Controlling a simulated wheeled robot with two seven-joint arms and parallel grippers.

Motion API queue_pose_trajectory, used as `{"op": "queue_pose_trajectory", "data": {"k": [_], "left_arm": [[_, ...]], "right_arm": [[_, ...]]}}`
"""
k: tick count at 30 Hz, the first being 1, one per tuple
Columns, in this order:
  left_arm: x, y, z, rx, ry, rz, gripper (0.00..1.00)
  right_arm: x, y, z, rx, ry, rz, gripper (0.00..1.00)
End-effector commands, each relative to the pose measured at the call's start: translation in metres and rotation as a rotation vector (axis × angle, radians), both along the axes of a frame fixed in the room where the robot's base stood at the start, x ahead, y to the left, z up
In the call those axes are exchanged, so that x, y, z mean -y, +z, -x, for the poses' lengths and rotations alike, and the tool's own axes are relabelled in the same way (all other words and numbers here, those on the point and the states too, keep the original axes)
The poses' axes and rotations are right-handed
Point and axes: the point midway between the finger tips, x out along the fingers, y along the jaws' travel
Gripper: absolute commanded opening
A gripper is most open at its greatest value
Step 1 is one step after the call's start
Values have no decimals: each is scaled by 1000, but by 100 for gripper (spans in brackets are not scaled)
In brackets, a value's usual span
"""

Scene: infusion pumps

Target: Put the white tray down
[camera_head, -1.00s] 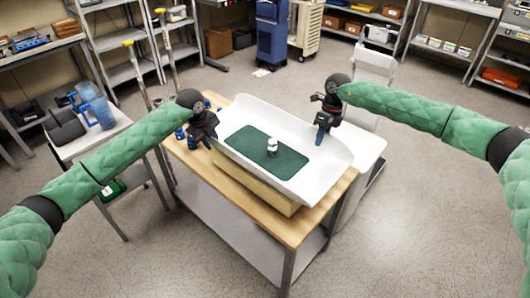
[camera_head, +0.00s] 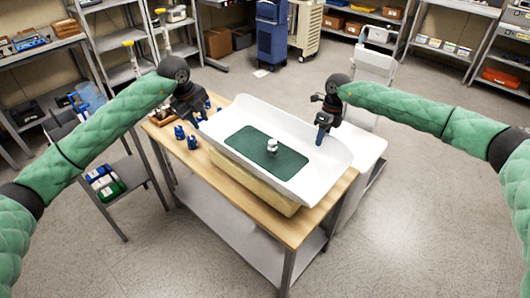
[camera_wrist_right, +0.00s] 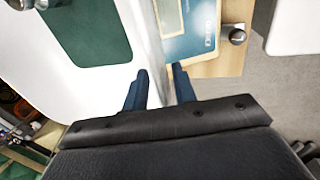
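My right gripper (camera_head: 322,134) is at the tray's far right rim. In the right wrist view its fingers (camera_wrist_right: 161,90) stand close on either side of the tray wall and appear shut on it. My left gripper (camera_head: 194,113) is apart from the tray, up and left of its left end. Its fingers are too small and dark to judge.
Small blue-and-dark items (camera_head: 191,141) stand on the table's left end, below my left gripper. Shelves line the back. The floor in front is clear.

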Motion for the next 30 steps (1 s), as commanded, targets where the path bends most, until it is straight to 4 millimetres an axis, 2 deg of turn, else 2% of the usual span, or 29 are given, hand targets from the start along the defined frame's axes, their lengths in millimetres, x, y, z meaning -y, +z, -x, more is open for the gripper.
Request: {"op": "queue_pose_trajectory", "data": {"k": [5,18,24,30], "left_arm": [[0,1,0,0,0,0,27],[0,0,0,-1,0,-1,27],[0,0,0,-1,0,-1,27],[0,0,0,-1,0,-1,27]], "right_arm": [[3,17,-4,2,-1,-1,27],[16,93,-19,2,-1,-1,27],[19,111,-22,0,-1,0,27],[20,115,-23,-1,0,-1,27]]}}
